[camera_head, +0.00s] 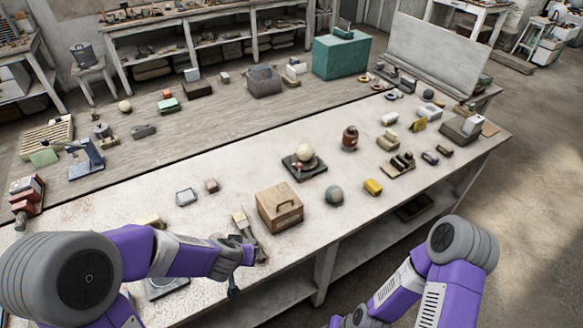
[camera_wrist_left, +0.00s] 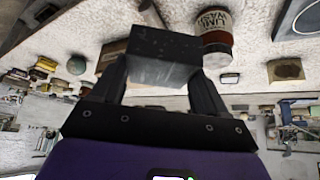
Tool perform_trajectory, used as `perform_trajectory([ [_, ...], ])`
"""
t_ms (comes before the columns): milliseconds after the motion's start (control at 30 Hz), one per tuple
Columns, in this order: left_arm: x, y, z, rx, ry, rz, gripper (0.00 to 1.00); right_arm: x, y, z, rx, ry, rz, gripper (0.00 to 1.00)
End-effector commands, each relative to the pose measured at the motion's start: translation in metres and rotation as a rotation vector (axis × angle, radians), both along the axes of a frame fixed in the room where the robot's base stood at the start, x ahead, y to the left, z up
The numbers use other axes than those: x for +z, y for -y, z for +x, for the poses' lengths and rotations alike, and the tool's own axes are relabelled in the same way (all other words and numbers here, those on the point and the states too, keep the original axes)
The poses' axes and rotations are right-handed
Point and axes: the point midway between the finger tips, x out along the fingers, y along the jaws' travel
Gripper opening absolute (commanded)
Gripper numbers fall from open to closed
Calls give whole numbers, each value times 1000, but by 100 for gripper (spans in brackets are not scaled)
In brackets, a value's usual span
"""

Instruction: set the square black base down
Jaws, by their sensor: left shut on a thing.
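In the left wrist view, the square black base (camera_wrist_left: 165,55) is a dark block held between the two fingers of my left gripper (camera_wrist_left: 160,78). The fingers are shut on its sides. The worktable surface shows behind it; the gap between base and table cannot be judged. In the head view, my left arm reaches in from the left and my left gripper (camera_head: 246,258) is over the table's front edge area, beside the wooden box. The base is not clearly made out there. My right arm is at the lower right, its gripper outside the frame.
A wooden box (camera_head: 280,208) with a handle and a brush (camera_head: 242,222) stand close by. A lime wash can (camera_wrist_left: 216,32) is near the held base.

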Motion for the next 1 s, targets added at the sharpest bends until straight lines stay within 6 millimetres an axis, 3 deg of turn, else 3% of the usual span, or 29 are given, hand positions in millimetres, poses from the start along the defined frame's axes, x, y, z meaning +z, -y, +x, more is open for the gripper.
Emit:
perform_trajectory([
  [33,13,4,1,-12,3,3,22,14,0,0,0,0,0,43],
  [567,9,5,6,-26,2,2,22,13,0,0,0,1,0,43],
  [1000,16,-3,45,-128,2,1,22,13,0,0,0,1,0,43],
])
